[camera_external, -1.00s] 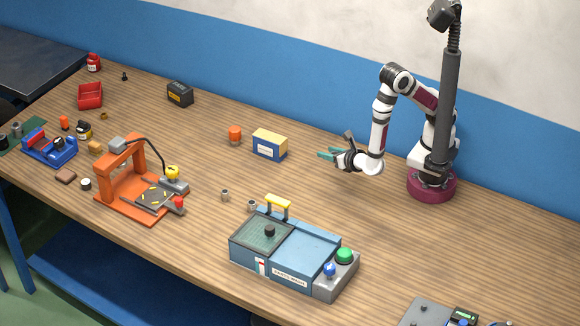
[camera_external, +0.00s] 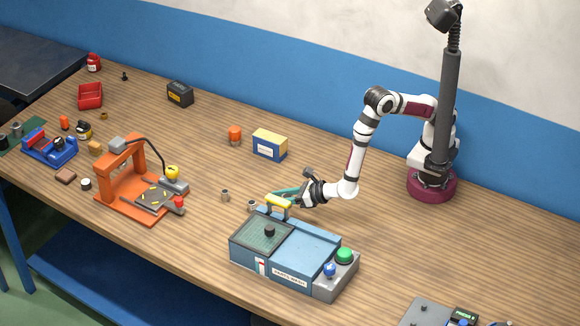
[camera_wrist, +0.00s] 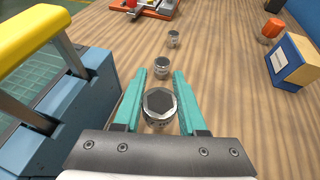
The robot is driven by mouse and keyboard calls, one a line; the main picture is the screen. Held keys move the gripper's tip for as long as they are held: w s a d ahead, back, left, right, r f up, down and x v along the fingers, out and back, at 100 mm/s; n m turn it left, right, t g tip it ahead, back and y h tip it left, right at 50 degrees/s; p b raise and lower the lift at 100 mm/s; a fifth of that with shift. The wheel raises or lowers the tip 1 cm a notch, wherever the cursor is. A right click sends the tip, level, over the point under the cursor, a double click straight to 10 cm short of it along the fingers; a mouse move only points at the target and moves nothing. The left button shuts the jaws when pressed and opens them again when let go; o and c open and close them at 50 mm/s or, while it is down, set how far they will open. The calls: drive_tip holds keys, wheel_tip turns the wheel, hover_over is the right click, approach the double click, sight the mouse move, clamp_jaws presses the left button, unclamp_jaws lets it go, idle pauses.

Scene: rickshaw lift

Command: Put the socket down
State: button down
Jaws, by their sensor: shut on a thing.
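My gripper (camera_external: 284,192) reaches down to the left, just behind the yellow handle of the blue parts washer. In the wrist view its teal fingers (camera_wrist: 152,97) are shut on a silver socket (camera_wrist: 160,104) with a dark hexagonal opening facing the camera. In the external view I cannot make out the held socket. A second socket (camera_wrist: 161,67) stands just beyond the fingertips, and it also shows at the washer's back corner in the external view (camera_external: 251,205). A third socket (camera_wrist: 173,38) stands farther off, and it is in the external view too (camera_external: 225,195).
The blue parts washer (camera_external: 310,244) stands close in front of my gripper, its yellow handle (camera_external: 278,201) rising beside the fingers. A blue and yellow box (camera_external: 270,145) and an orange item (camera_external: 235,134) stand behind. An orange press (camera_external: 125,205) is left.

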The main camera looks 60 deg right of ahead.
drive_tip(key=shift+s+a+f, duration=0.2)
drive_tip(key=shift+a+f, duration=0.2)
drive_tip(key=shift+a, duration=0.15)
drive_tip(key=shift+s+a+f, duration=0.15)
drive_tip(key=shift+a+f, duration=0.2)
drive_tip(key=shift+a, duration=0.2)
wheel_tip(320, 180, down, 3)
drive_tip(key=shift+f, duration=0.5)
drive_tip(key=c, duration=0.8)
unclamp_jaws()
drive_tip(key=shift+f, duration=0.1)
drive_tip(key=shift+o, duration=0.2)
